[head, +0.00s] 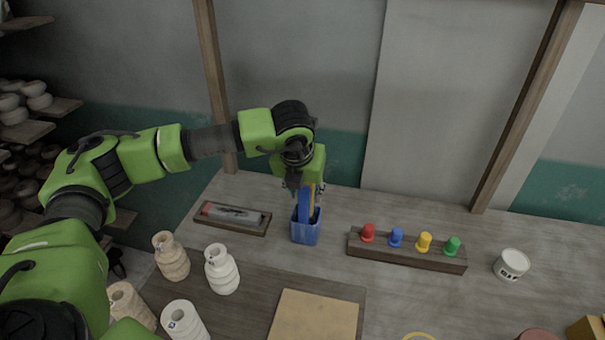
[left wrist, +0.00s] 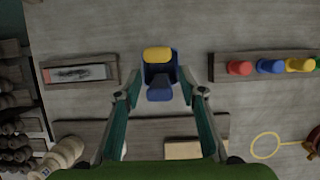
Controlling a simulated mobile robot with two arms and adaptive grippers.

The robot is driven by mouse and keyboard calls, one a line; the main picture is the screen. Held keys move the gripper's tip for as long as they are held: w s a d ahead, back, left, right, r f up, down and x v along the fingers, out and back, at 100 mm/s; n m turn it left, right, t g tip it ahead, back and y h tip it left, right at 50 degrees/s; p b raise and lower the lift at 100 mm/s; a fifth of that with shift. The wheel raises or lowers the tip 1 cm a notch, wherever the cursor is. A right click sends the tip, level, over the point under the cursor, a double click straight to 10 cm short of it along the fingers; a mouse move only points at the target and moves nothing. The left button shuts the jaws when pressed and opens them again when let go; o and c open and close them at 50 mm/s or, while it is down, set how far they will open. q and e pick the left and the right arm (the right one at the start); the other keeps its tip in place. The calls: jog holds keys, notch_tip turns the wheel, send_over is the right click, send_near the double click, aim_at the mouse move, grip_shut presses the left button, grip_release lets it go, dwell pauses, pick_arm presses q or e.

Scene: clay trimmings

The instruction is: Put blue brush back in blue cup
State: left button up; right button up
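The blue cup (head: 305,234) stands upright on the table near the back. The blue brush (head: 304,204) stands in it, and a yellow brush (head: 312,197) is beside it in the same cup. In the left wrist view the cup (left wrist: 174,74) holds the yellow brush (left wrist: 157,54) and the blue brush (left wrist: 160,92), which leans toward my gripper. My left gripper (head: 305,188) is right above the cup, pointing down. Its fingers (left wrist: 160,94) are wide apart, one on each side of the blue brush and clear of it. My right gripper is in neither view.
A shallow tray (head: 262,229) lies left of the cup. A wooden rack (head: 405,258) with red, blue, yellow and green pegs is to the right, and a white tin (head: 511,264) beyond it. Pale bottles (head: 221,270) and a tan board (head: 315,318) are in front.

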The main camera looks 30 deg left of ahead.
aim_at(305, 187)
pick_arm(q)
jog(key=shift+r, duration=0.25)
jog(key=b+v, duration=0.3)
jog(key=v, duration=0.1)
jog(key=shift+s+d+r+b, duration=0.1)
jog(key=shift+d+r+b, duration=0.1)
jog(key=shift+b, duration=0.1)
jog(key=a+b+v, duration=0.1)
jog(key=v, duration=0.8)
jog(key=shift+d, duration=0.5)
